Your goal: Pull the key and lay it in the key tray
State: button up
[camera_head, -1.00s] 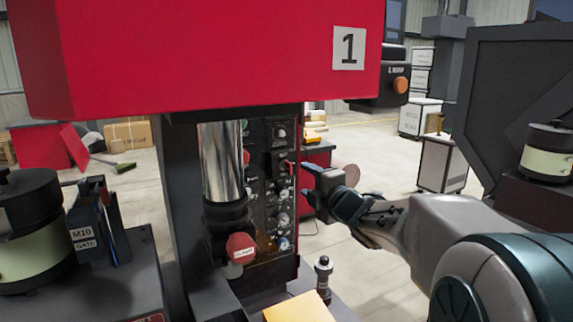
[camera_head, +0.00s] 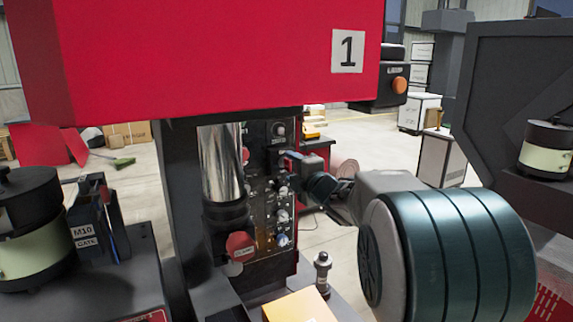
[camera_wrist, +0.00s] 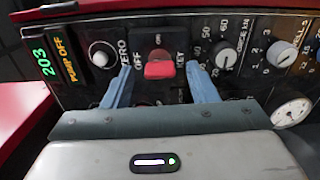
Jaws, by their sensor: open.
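The key has a red head (camera_wrist: 160,69) and stands in a dark key switch plate marked ON, OFF and KEY in the wrist view. My gripper (camera_wrist: 162,85) is open, with one blue finger on each side of the red head. Gaps show between the fingers and the head, so I see no contact. In the head view my gripper (camera_head: 296,165) is at the right side of the control panel (camera_head: 262,190), and the key is largely hidden there. I cannot make out the key tray for certain in either view.
A dark column with a shiny cylinder (camera_head: 221,165) stands left of the panel, with a red knob (camera_head: 240,245) low on it. A red housing (camera_head: 200,60) overhangs the panel. A small upright post (camera_head: 322,270) and a yellow block (camera_head: 298,306) stand below. Other knobs and a gauge (camera_wrist: 292,110) flank the key.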

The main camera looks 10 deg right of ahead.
jog(key=shift+x, duration=1)
jog(key=shift+b, duration=0.65)
dwell(0.5)
grip_shut()
jog(key=b+v, duration=0.1)
jog(key=v, duration=0.5)
jog(key=shift+b, duration=0.3)
dwell(0.7)
jog(key=shift+d, duration=0.1)
